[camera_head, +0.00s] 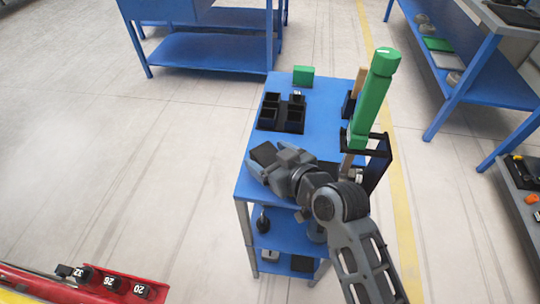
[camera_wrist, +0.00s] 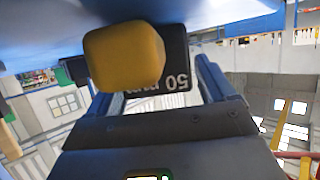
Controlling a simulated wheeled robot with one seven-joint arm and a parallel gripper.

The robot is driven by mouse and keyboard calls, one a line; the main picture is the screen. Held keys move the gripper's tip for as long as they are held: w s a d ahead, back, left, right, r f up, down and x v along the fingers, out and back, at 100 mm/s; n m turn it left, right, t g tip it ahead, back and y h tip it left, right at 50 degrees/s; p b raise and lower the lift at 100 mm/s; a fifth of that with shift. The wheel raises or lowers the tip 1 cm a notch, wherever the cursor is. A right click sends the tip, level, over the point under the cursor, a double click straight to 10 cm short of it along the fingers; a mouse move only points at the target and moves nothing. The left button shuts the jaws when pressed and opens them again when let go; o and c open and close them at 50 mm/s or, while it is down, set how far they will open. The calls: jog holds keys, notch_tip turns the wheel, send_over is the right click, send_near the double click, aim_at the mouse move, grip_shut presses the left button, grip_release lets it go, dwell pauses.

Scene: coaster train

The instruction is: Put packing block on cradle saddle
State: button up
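A dark block lettered "50 mm" (camera_wrist: 174,75) lies between the fingers of my gripper (camera_wrist: 165,85) in the wrist view; I take it as the packing block. In the head view it is the black block (camera_head: 263,153) at the end of my gripper (camera_head: 268,158), above or at the left front of the blue cart top. The fingers appear closed on its sides. A blurred yellow block-shaped part (camera_wrist: 124,56) covers much of it in the wrist view. A black four-pocket holder (camera_head: 281,113) stands behind my gripper; I cannot tell whether it is the cradle saddle.
The blue cart (camera_head: 325,95) also bears a green block (camera_head: 303,76) at the back and a tall green piece (camera_head: 371,95) in a black bracket (camera_head: 380,150) at the right. A red rack with numbered black blocks (camera_head: 110,282) is at lower left. Floor left of the cart is clear.

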jog(key=shift+o, duration=0.3)
jog(key=shift+r, duration=0.15)
jog(key=b+v, duration=0.1)
jog(key=v, duration=1.1)
